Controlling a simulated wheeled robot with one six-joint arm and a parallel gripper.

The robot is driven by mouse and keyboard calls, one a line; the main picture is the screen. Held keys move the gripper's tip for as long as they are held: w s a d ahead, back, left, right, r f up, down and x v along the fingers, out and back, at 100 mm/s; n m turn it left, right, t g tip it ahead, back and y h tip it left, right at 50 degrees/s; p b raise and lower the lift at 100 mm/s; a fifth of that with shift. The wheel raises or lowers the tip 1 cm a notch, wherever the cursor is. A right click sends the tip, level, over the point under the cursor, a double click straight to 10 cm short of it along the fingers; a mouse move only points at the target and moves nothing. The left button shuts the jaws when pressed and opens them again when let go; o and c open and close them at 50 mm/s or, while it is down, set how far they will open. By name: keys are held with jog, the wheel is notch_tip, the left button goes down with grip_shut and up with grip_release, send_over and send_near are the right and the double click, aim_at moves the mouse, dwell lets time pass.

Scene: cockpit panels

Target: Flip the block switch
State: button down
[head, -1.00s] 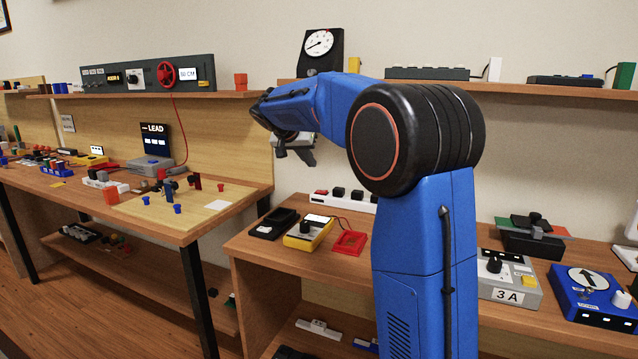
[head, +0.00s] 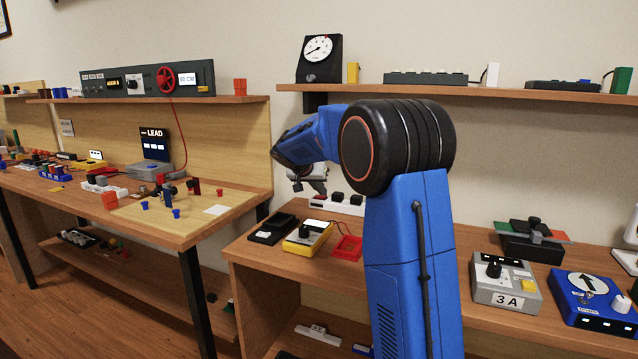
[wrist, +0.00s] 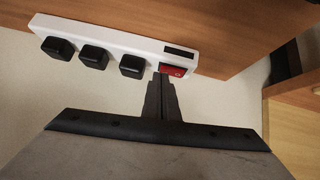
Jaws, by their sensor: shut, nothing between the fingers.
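The block is a white power strip (wrist: 128,40) with several black plugs in a row and a red rocker switch (wrist: 176,71) at its right end in the wrist view. In the head view the strip (head: 345,208) lies at the back of the right bench, partly behind my arm. My gripper (wrist: 160,77) is shut and empty, its fingertips beside the red switch in the wrist view. I cannot tell whether they touch it. In the head view my gripper (head: 322,190) is above the strip's left end, and the switch is not clearly visible there.
A yellow meter (head: 308,237), a black tray (head: 272,228) and a red frame (head: 348,248) lie in front of the strip. A shelf (head: 420,88) runs above. A grey 3 A box (head: 506,283) and a blue box (head: 594,300) stand at the right.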

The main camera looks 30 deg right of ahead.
jog(key=shift+f, duration=0.25)
jog(key=shift+s+f, duration=0.15)
jog(key=shift+f, duration=0.2)
jog(key=shift+d, duration=0.1)
jog(key=shift+w+a+r, duration=0.25)
jog(key=shift+w+a, duration=0.2)
jog(key=shift+w, duration=0.15)
jog(key=shift+r, duration=0.15)
